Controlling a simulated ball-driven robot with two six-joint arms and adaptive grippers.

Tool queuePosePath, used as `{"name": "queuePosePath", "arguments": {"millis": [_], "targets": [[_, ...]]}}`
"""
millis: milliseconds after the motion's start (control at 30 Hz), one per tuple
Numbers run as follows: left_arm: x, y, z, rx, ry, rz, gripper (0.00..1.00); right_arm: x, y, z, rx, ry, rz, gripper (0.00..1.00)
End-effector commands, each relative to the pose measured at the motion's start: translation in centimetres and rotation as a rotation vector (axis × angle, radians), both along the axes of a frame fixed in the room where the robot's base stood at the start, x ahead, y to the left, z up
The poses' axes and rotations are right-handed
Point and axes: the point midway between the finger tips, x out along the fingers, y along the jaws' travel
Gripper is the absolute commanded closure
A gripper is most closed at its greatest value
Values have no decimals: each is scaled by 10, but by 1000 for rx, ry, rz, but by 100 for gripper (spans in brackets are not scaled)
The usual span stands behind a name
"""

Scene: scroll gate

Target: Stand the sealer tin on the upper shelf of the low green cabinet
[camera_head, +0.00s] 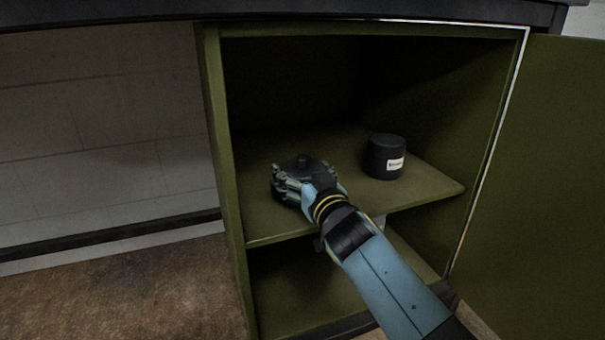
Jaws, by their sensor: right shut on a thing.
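The low green cabinet (228,150) stands open in front of me. My right gripper (291,179) is inside it, over the left part of the upper shelf (428,188). It is shut on a dark thing with a small knob on top (303,163), which may be the sealer tin. The hand hides most of it, and I cannot tell whether its base touches the shelf. A black round tin with a white label (384,157) stands upright on the shelf to the right, apart from the gripper. Its label is too small to read. My left gripper is not in view.
The cabinet door (555,190) is swung open at the right. A lower compartment (300,295) lies under the shelf, partly behind my arm. A dark top (130,14) runs above the cabinet. The shelf between the held thing and the labelled tin is clear.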

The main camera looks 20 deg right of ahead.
Motion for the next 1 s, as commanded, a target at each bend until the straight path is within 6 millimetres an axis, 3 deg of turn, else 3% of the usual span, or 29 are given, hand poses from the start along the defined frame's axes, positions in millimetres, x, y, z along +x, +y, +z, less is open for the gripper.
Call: {"name": "queuePosePath", "arguments": {"millis": [33,67,167,533,1000], "targets": [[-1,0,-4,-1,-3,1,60,0,0,-2,0,-1,0,60],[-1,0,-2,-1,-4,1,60,0,0,-2,0,1,0,11],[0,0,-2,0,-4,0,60,0,0,-1,0,1,0,0],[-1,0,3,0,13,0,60,0,0,2,0,0,0,0],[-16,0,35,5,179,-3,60,-98,-3,2,0,2,0,0]]}}
